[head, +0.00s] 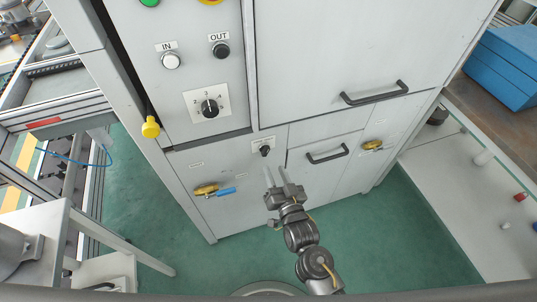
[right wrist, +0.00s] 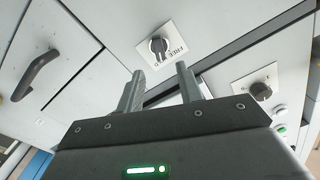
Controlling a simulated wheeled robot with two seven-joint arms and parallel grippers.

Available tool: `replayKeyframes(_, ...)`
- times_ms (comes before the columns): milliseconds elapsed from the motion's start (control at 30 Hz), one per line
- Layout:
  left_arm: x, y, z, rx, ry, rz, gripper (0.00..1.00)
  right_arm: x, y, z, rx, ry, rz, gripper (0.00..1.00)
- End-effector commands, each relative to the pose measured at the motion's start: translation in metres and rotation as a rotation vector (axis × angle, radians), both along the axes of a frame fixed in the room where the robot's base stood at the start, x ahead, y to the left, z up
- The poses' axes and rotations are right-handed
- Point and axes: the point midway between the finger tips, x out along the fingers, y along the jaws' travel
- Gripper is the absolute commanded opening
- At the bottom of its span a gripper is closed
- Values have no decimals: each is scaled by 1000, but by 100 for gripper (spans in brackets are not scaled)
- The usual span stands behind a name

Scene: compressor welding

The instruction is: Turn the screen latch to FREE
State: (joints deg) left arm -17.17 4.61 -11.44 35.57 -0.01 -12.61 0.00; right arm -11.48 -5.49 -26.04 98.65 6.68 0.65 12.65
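The screen latch is a small black knob (head: 265,151) on a white plate, low on the grey cabinet front in the head view. In the right wrist view the dark knob (right wrist: 158,45) shows close up, with the word FREE on its plate to the knob's right. I cannot tell for sure which mark it points to. My right gripper (head: 275,170) is open and empty, just below and in front of the knob. Its two fingers (right wrist: 160,72) are spread apart below the knob in the right wrist view and appear not to touch it. My left gripper is not in view.
A four-position selector (head: 209,107) and IN and OUT buttons sit above. A brass valve with a blue lever (head: 226,191) is left of the latch. Drawer handles (head: 327,154) and another brass valve (head: 373,145) are to the right. Green floor (head: 400,240) lies below.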

Motion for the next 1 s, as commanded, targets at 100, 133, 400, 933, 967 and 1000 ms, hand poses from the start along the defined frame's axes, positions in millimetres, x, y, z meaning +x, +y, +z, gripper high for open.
replayKeyframes(100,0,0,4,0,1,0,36,24,8,2,0,-1,0,36)
replayKeyframes(133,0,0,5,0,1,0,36,29,9,2,0,0,0,36)
replayKeyframes(400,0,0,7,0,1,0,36,62,20,0,-1,1,0,36)
replayKeyframes(933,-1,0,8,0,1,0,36,68,22,0,-1,1,0,19)
replayKeyframes(967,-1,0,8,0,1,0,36,68,22,0,-1,1,0,15)
replayKeyframes(1000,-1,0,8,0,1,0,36,68,22,0,-2,1,1,10)
